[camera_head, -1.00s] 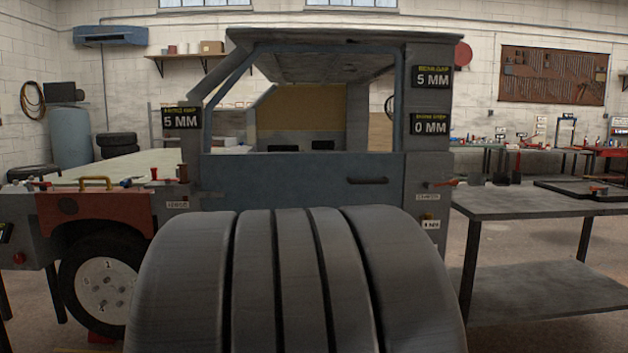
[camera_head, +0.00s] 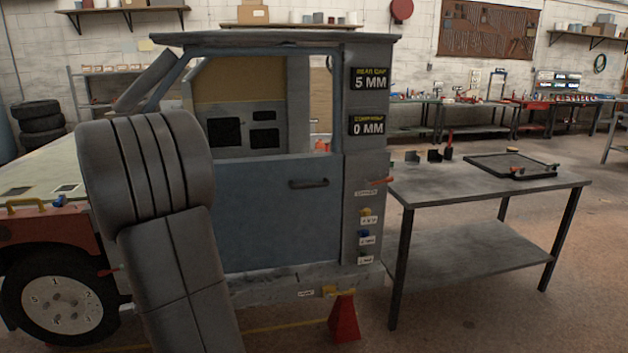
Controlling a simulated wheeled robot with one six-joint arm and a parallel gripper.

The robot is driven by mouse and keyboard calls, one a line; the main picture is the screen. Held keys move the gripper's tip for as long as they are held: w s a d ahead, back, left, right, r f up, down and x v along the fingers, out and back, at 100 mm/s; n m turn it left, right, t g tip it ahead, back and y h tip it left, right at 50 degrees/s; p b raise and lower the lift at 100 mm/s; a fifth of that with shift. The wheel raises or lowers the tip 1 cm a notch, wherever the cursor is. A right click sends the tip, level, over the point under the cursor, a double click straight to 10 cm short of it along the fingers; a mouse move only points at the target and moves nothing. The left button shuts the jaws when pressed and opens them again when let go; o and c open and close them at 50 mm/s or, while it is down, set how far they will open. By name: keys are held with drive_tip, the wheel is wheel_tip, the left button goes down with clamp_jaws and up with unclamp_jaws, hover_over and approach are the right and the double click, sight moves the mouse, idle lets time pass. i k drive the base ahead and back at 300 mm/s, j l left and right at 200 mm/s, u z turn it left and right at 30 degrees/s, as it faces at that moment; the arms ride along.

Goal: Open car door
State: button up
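The blue car door (camera_head: 265,218) is in the middle of the head view, set in the grey cab frame. It looks shut, with its window opening above. A dark bar handle (camera_head: 309,183) sits on the door's upper right part. My own grey arm covers the door's left edge and part of the front of the car. My gripper is not in view, so I cannot see what it holds or where it is relative to the handle.
A grey table (camera_head: 470,188) with a dark tray (camera_head: 511,165) stands right of the car. A red stand (camera_head: 344,318) is on the floor under the cab. Red and coloured knobs stick out from the rear pillar (camera_head: 364,225). Floor shows free in front of the door.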

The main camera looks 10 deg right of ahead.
sight(268, 212)
drive_tip(key=i+z, duration=0.35)
drive_tip(key=i, duration=0.75)
drive_tip(key=z, duration=1.35)
